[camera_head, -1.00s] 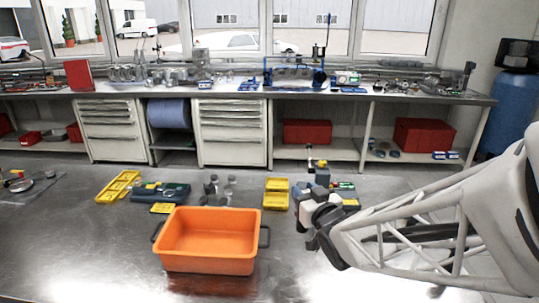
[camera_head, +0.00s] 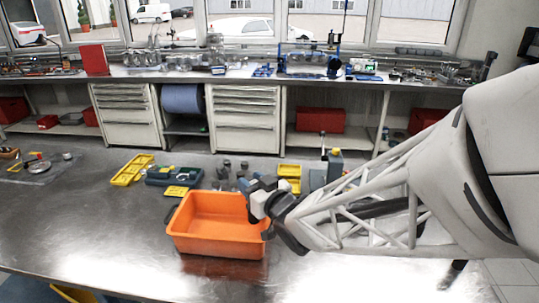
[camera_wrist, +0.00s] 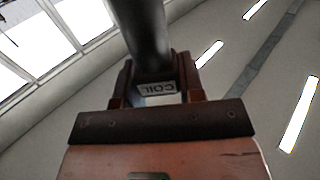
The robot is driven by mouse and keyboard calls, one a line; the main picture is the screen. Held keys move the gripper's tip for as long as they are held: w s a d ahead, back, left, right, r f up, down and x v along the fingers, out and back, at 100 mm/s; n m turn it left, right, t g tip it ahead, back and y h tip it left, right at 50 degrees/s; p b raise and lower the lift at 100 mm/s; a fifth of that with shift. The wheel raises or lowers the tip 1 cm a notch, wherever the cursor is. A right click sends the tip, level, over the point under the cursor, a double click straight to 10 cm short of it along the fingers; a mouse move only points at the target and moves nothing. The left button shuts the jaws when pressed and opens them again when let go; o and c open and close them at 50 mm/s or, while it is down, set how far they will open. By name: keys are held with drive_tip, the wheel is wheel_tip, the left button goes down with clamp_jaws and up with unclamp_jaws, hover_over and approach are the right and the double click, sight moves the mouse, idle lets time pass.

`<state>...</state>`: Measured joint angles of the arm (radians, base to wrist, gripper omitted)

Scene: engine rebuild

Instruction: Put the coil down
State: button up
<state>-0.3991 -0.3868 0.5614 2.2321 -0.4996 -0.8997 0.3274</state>
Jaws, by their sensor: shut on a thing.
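The coil is a dark grey cylinder (camera_wrist: 148,35) with a pale label reading COIL at its near end in the wrist view. My gripper (camera_wrist: 158,88) is shut on that labelled end, with a brown finger on each side. In the head view my gripper (camera_head: 256,193) is at the right rim of an orange bin (camera_head: 212,244). Whether it is above the rim or in front of it is hard to tell. The coil is too small and too covered by the gripper to make out clearly there.
The bin's visible interior looks empty. Behind it are yellow trays (camera_head: 132,170), a dark green case (camera_head: 175,176) and several small grey parts (camera_head: 228,170). The steel table is clear left of the bin.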

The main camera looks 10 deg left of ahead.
drive_tip(key=shift+f, duration=0.1)
idle(0.3)
drive_tip(key=shift+f, duration=3.05)
drive_tip(key=shift+f, duration=2)
drive_tip(key=o, duration=1)
